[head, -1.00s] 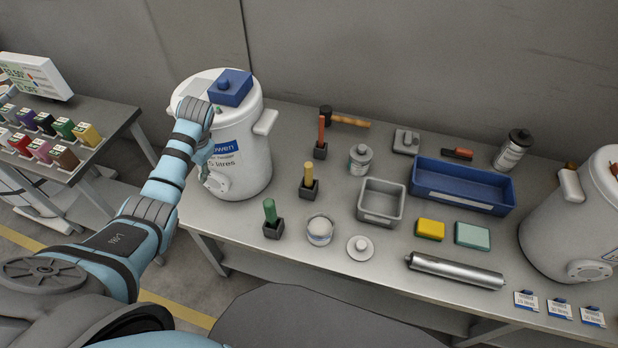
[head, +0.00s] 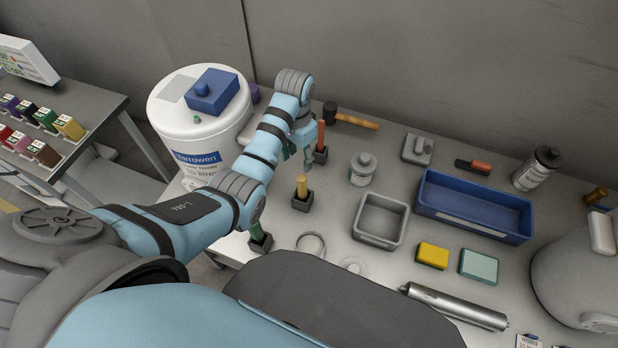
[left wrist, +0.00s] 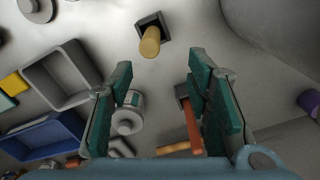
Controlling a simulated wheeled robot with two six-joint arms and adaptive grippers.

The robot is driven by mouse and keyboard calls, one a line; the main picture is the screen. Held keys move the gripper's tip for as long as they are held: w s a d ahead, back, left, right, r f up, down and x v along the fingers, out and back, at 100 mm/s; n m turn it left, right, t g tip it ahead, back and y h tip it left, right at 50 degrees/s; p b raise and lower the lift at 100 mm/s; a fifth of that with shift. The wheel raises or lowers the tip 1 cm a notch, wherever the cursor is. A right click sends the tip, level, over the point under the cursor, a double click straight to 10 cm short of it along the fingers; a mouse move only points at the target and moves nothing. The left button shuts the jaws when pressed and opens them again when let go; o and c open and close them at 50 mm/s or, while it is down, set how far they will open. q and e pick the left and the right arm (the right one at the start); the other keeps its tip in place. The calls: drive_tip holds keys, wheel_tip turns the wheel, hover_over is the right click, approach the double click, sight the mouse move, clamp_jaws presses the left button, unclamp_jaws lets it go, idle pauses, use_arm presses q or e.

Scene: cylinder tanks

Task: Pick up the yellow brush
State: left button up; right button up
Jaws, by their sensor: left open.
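The yellow brush (head: 302,186) stands upright in a small dark square holder on the bench; in the left wrist view its yellow handle (left wrist: 150,42) points toward the camera. My left gripper (head: 298,160) hangs over the bench just behind the yellow brush, beside the red brush (head: 321,135). In the left wrist view the fingers of my left gripper (left wrist: 160,78) are spread apart with nothing between them. The yellow handle lies beyond the fingertips, apart from them. The red brush (left wrist: 193,128) is partly hidden by the right finger. My right gripper is not seen.
A green brush (head: 259,234) is partly covered by my arm. A white tank (head: 190,130) stands at the left. A small can (head: 361,170), a grey tray (head: 381,240), a blue bin (head: 470,222) and a mallet (head: 350,119) lie to the right and behind.

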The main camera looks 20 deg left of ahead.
sight(298, 178)
use_arm(q)
drive_tip(key=f, duration=0.2)
drive_tip(key=s+f+b, duration=0.1)
drive_tip(key=f, duration=0.2)
drive_tip(key=f+b, duration=0.1)
drive_tip(key=f, duration=0.1)
drive_tip(key=shift+s+d+f, duration=0.2)
drive_tip(key=shift+s, duration=0.1)
drive_tip(key=f+b, duration=0.1)
drive_tip(key=f, duration=0.3)
drive_tip(key=f+b, duration=0.1)
drive_tip(key=f, duration=0.1)
drive_tip(key=shift+w+d+b, duration=0.3)
drive_tip(key=shift+w+d, duration=0.1)
drive_tip(key=shift+r, duration=0.1)
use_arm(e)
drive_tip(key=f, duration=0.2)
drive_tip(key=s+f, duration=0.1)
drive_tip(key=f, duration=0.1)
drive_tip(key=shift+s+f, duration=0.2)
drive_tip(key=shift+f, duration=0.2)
use_arm(q)
drive_tip(key=shift+s, duration=0.1)
drive_tip(key=shift+c, duration=0.2)
clamp_jaws()
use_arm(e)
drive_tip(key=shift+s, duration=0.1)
